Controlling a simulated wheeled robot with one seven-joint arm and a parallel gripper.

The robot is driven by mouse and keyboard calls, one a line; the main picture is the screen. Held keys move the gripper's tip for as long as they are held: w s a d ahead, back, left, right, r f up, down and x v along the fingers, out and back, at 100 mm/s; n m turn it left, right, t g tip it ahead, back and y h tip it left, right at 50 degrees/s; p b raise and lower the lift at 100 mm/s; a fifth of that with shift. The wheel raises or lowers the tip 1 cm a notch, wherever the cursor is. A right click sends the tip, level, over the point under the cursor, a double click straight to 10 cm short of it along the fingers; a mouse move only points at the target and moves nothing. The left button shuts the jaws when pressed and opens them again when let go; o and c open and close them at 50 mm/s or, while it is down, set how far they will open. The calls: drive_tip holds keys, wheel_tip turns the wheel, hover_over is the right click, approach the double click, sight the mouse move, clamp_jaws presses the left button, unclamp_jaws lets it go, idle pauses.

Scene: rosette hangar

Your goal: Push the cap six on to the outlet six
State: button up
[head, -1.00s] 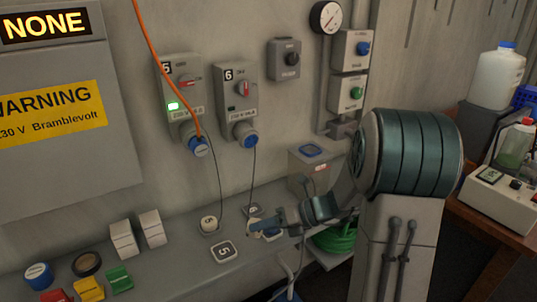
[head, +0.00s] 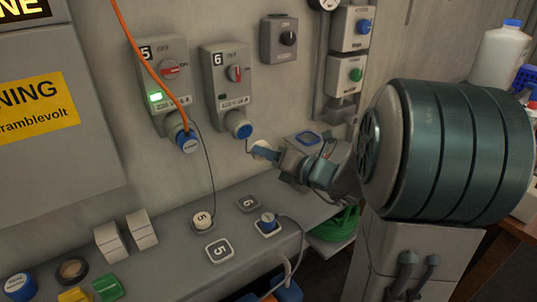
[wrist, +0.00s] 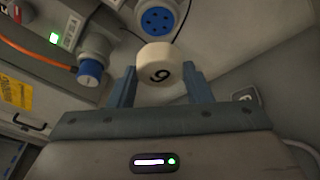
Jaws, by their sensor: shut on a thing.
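Outlet six (head: 228,85) is a grey wall box with a red switch and a blue round socket (head: 240,127) at its lower end. The open socket with its holes also shows in the wrist view (wrist: 157,18). My gripper (head: 265,152) is shut on cap six (wrist: 158,73), a cream disc with a dark six, gripped at its sides. In the head view the cap is partly hidden by the fingers. It is in the air just below and right of the socket, apart from it in the wrist view. A thin cord runs from the outlet.
Outlet five (head: 160,85), with a green light, has an orange-cabled blue plug (head: 187,142) in it. Cap five (head: 203,220) and a blue plug (head: 267,222) rest on the shelf by numbered plates.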

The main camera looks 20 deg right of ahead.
drive_tip(key=shift+w, duration=0.15)
drive_tip(key=w, duration=0.1)
drive_tip(key=w+a, duration=0.1)
drive_tip(key=w, duration=0.1)
drive_tip(key=w+r, duration=0.1)
drive_tip(key=w, duration=0.1)
drive_tip(key=shift+a, duration=0.4)
drive_tip(key=shift+d+r, duration=0.1)
idle(0.6)
drive_tip(key=shift+w+a+p, duration=0.2)
drive_tip(key=shift+w+p, duration=0.2)
drive_tip(key=shift+w, duration=0.15)
idle(1.5)
drive_tip(key=o, duration=1)
drive_tip(key=shift+s+d, duration=0.1)
drive_tip(key=b+v, duration=0.1)
drive_tip(key=v, duration=1.2)
drive_tip(key=shift+s+d+r, duration=0.15)
drive_tip(key=shift+s, duration=0.15)
